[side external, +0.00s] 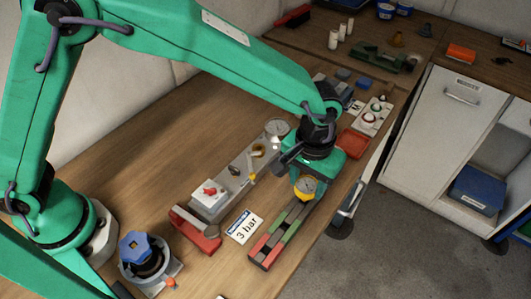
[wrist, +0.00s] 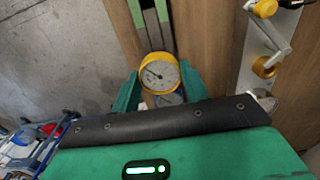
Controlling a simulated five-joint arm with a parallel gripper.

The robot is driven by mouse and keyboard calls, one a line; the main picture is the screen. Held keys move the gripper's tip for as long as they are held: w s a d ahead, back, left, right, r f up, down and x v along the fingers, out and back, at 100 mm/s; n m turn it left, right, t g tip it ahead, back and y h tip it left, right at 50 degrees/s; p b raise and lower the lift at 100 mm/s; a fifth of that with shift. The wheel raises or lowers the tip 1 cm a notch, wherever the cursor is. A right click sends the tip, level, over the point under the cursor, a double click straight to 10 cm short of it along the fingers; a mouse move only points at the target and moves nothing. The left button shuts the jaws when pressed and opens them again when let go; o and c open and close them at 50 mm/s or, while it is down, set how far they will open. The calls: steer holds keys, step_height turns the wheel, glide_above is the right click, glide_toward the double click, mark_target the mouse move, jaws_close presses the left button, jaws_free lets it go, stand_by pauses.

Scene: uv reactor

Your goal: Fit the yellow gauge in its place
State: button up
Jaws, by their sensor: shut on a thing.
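The yellow gauge (side external: 307,186) has a white dial and a yellow rim. My gripper (side external: 304,178) is shut on it, above the far end of a long rack with green, grey and red strips (side external: 283,232). I cannot tell whether the gauge touches the rack. In the wrist view the gauge (wrist: 160,73) sits between the green fingers of my gripper (wrist: 158,86), dial facing the camera. A long grey plate (side external: 236,172) lies left of the rack. It carries a pale round gauge (side external: 277,127) at its far end and brass fittings (side external: 258,151).
A "3 bar" card (side external: 245,227) lies between the plate and the rack. A red bracket (side external: 195,231) and a blue-knobbed valve (side external: 140,253) stand nearer. A red tray (side external: 353,144) and a button box (side external: 371,117) are beyond my gripper. The bench edge is close on the right.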

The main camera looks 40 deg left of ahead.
steer(key=shift+r, duration=1.1)
steer(key=w+a+r, duration=0.2)
steer(key=a+r, duration=0.1)
steer(key=a, duration=0.5)
steer(key=w+a+r, duration=0.2)
steer(key=a+r, duration=0.2)
steer(key=a, duration=0.4)
steer(key=shift+w+r, duration=0.25)
steer(key=shift+f, duration=0.2)
steer(key=shift+f, duration=2.7)
steer(key=shift+f, duration=1.5)
steer(key=o, duration=1)
